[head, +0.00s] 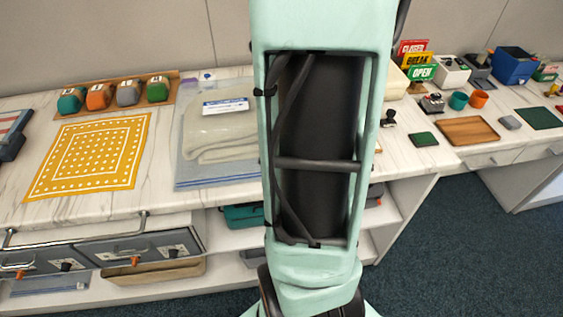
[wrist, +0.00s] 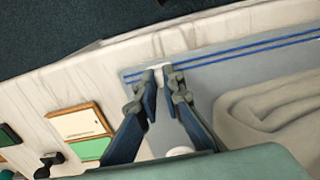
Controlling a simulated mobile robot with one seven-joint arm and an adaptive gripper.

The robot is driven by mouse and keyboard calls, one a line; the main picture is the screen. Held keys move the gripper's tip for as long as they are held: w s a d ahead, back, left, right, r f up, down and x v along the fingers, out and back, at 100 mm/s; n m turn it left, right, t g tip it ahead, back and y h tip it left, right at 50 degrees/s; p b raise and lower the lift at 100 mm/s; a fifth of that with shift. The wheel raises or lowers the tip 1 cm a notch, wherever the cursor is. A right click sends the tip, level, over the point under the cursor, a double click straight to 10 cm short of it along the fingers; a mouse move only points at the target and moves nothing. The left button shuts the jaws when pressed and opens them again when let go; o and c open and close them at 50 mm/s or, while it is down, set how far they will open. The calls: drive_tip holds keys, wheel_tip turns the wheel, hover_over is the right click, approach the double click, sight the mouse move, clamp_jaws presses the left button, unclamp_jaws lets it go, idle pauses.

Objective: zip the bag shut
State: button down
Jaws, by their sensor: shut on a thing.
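The clear bag (head: 183,172) lies flat on the marble counter, with a folded cream cloth (head: 222,138) inside and a label on top. Its right part is hidden behind my arm in the head view. In the wrist view, the bag (wrist: 222,76) has two blue zip lines (wrist: 250,46) along one edge. A small white slider (wrist: 158,74) sits near the left end of these lines. My gripper (wrist: 157,84) has its fingertips closed around the slider at the bag's corner. My gripper is hidden behind my arm in the head view.
A yellow dotted cloth (head: 92,155) lies left of the bag, below a row of coloured rollers (head: 115,97). To the right are a wooden tray (head: 468,130), a green pad (head: 424,139), small cups and signs (head: 417,60). Drawers (head: 140,248) and shelves are below the counter.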

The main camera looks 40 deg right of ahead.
drive_tip(key=shift+s+d, duration=0.35)
drive_tip(key=shift+d, duration=0.3)
drive_tip(key=shift+s+d, duration=0.35)
drive_tip(key=shift+d, duration=0.25)
drive_tip(key=c, duration=2)
unclamp_jaws()
drive_tip(key=shift+c, duration=0.2)
wheel_tip(320, 180, up, 12)
